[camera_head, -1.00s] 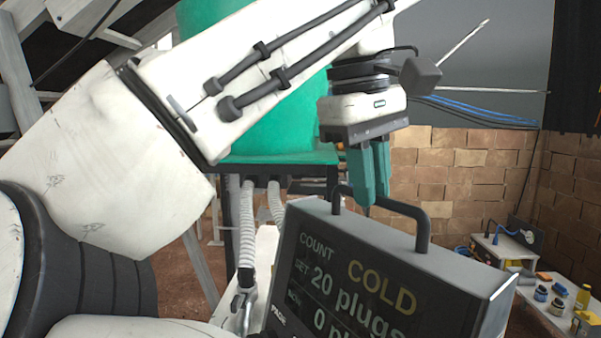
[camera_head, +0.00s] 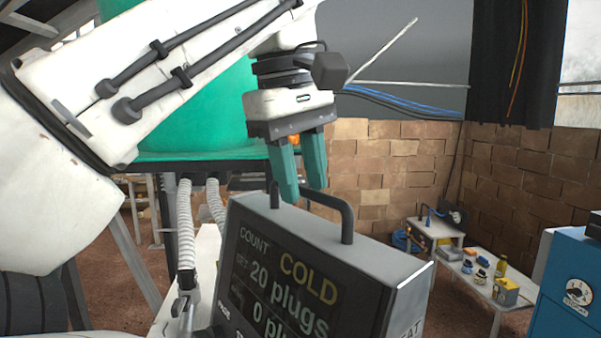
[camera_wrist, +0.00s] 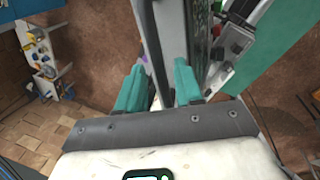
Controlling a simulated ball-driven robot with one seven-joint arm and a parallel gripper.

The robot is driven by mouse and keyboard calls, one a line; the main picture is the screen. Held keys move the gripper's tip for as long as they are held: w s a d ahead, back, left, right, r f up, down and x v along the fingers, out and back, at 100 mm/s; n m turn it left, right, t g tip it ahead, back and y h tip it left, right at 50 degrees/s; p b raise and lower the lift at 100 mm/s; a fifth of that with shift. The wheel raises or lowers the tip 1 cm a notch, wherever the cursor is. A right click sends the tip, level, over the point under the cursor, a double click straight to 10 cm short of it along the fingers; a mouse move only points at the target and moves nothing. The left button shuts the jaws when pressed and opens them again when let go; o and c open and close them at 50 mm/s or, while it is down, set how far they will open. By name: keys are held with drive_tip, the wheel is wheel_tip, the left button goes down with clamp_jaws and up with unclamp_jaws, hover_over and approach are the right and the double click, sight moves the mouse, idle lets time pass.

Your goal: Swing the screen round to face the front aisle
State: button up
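The screen (camera_head: 281,281) is a dark grey box with a lit face reading "COUNT", "COLD", "20 plugs". Its face points to the lower left, and its lower part is cut off by the frame. A dark bar handle (camera_head: 347,222) arches over its top. My gripper (camera_head: 302,194) has two teal fingers, spread apart and pointing down at the handle's left part. The wrist view shows the gripper (camera_wrist: 158,92) open, with the grey screen housing (camera_wrist: 179,35) just beyond and between the fingers. I cannot tell whether the fingers touch the handle.
A green hopper (camera_head: 200,112) stands behind my arm, with ribbed hoses (camera_head: 186,230) under it. A low white bench (camera_head: 488,289) with bottles and small parts is at the right, near a blue cabinet (camera_head: 575,290). A brick wall (camera_head: 400,165) closes the back.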

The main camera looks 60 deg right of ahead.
drive_tip(key=shift+o, duration=0.2)
wheel_tip(320, 180, up, 11)
drive_tip(key=a+p, duration=0.2)
drive_tip(key=p, duration=0.3)
drive_tip(key=shift+w+f, duration=0.2)
drive_tip(key=shift+w, duration=0.15)
